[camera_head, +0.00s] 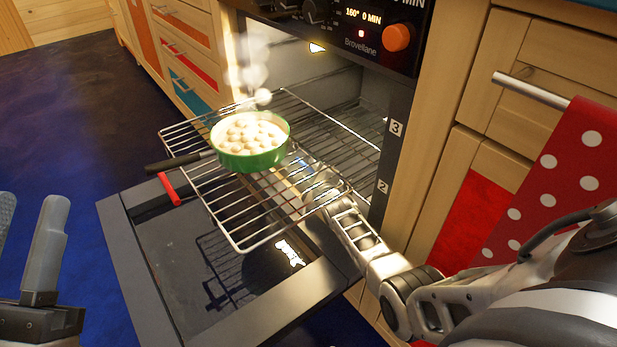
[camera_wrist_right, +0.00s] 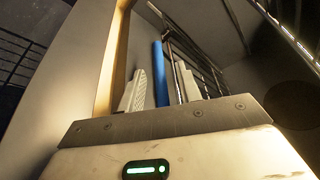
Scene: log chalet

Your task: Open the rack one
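The oven (camera_head: 390,150) has its door (camera_head: 250,325) folded down. Labels 3 and 2 show on its right frame; no label 1 is visible. A wire rack (camera_head: 245,215) with a red handle (camera_head: 169,188) is pulled out over the door. My right gripper (camera_head: 312,182) is low at the oven mouth, partly hidden by this rack. In the right wrist view my right gripper's fingers (camera_wrist_right: 160,92) stand apart, with a blue bar (camera_wrist_right: 161,72) between them and gaps beside it. I cannot tell which rack carries the bar. My left gripper (camera_head: 28,218) is open and empty at the far left.
A green pan (camera_head: 252,158) of round pale food sits on the pulled-out rack, with steam above and its dark handle pointing left. Another rack (camera_head: 340,140) is inside the oven. A red dotted towel (camera_head: 560,180) hangs at the right. The left floor is clear.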

